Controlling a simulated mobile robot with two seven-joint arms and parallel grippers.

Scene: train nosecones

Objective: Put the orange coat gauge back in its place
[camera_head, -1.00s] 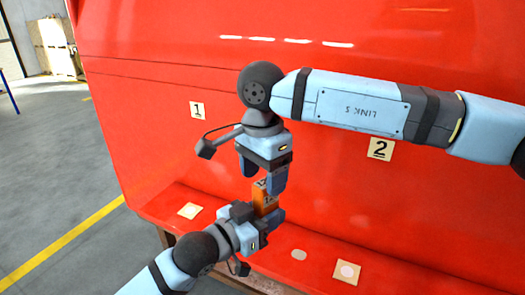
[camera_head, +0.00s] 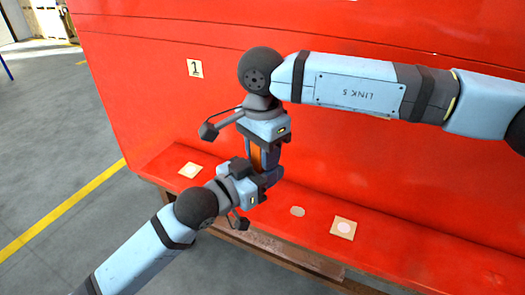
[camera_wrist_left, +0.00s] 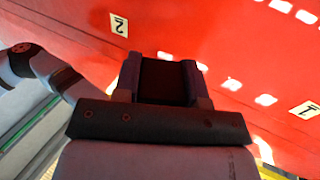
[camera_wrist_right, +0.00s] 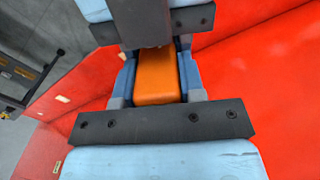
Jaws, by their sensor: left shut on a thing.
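The orange coat gauge (camera_head: 266,158) stands roughly upright in the air in front of the red panel. My left gripper (camera_head: 263,180) is shut on its lower part from the lower left. In the left wrist view a dark face (camera_wrist_left: 163,82) fills the space between the left fingers. My right gripper (camera_head: 265,148) comes from above, with its fingers on both sides of the gauge's upper part. In the right wrist view the orange gauge (camera_wrist_right: 156,78) lies between the open right fingers, very close to both. The grippers hide much of the gauge.
The red ledge (camera_head: 390,247) carries pale square patches at left (camera_head: 190,170) and right (camera_head: 343,227), and a round spot (camera_head: 297,211) between. A label "1" (camera_head: 195,68) is on the panel; label "2" (camera_wrist_left: 119,24) shows in the left wrist view. Grey floor lies left.

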